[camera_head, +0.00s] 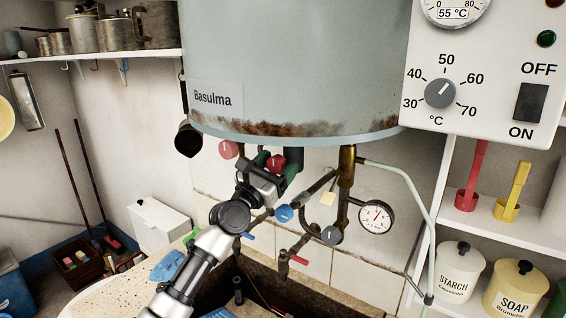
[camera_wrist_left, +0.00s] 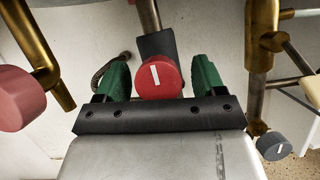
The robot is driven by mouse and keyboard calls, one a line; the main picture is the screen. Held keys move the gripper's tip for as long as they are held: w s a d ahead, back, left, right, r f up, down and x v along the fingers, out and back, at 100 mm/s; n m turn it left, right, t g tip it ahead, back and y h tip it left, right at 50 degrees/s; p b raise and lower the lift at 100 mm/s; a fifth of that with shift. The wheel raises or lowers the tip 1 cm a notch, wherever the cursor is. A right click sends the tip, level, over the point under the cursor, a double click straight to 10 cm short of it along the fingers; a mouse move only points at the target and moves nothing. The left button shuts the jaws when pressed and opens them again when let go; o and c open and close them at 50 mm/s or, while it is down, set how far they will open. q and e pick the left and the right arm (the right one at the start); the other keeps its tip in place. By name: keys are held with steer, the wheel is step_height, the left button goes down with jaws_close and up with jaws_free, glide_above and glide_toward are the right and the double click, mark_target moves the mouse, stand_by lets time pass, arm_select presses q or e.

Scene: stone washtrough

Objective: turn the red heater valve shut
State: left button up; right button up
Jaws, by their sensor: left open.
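A red valve knob (camera_head: 277,163) with a white mark sits under the water heater (camera_head: 300,70). It also shows in the left wrist view (camera_wrist_left: 158,78), where its white mark points nearly straight up. My left gripper (camera_head: 276,168) is open, with its green fingers (camera_wrist_left: 207,78) on either side of this knob and a visible gap on both sides. Whether the knob is fully between the pads in depth I cannot tell. A second, paler red knob (camera_head: 228,149) is to the left, also in the left wrist view (camera_wrist_left: 22,98). My right gripper is not in view.
A blue knob (camera_head: 284,213), a grey knob (camera_head: 331,235) and a pressure gauge (camera_head: 376,217) are on pipes below and right. The stone trough (camera_head: 335,298) with red-handled and blue-handled taps lies beneath. A brass pipe (camera_wrist_left: 262,40) stands right of the gripper.

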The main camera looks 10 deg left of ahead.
arm_select(q)
steer(key=shift+w+r, duration=0.2)
steer(key=shift+w, duration=0.1)
steer(key=shift+c, duration=0.2)
